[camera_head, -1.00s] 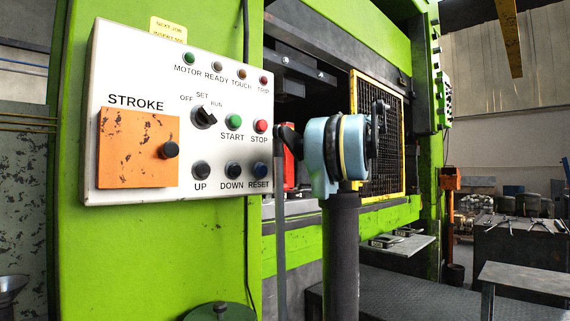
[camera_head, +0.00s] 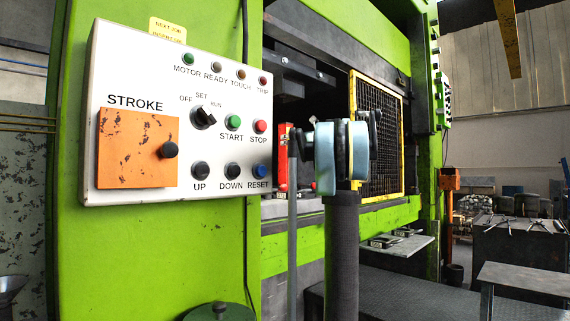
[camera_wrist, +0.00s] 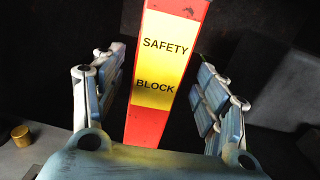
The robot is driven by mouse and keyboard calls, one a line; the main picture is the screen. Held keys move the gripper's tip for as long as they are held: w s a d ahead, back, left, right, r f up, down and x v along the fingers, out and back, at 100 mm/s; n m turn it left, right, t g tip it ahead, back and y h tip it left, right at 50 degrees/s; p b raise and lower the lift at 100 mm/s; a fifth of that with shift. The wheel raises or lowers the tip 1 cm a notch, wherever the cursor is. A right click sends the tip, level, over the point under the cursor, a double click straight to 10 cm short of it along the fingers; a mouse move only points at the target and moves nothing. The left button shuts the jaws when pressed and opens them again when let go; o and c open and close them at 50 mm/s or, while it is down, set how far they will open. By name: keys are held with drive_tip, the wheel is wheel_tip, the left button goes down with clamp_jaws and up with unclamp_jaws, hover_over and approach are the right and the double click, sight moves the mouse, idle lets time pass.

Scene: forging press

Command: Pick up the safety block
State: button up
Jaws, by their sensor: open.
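The safety block (camera_wrist: 166,68) is a red bar with a yellow label reading "SAFETY BLOCK". In the wrist view it stands lengthwise between my gripper's fingers (camera_wrist: 160,68), with dark gaps on both sides. My gripper is open, and neither finger visibly touches the block. The block's top runs out of that picture. In the head view the red block (camera_head: 283,158) shows upright at the press opening, left of my arm. My gripper's fingers cannot be made out there.
The white control panel (camera_head: 180,120) is on the green press frame, left of the block. A yellow-framed mesh guard (camera_head: 381,137) stands to the right of the opening. A small shelf (camera_head: 405,249) with metal pieces juts out below it. The wrist view shows a brass-coloured knob (camera_wrist: 20,134) at lower left.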

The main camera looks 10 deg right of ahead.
drive_tip(key=x, duration=0.3)
drive_tip(key=shift+w+a+r, duration=0.1)
drive_tip(key=shift+w+a, duration=0.1)
drive_tip(key=shift+a, duration=0.15)
clamp_jaws()
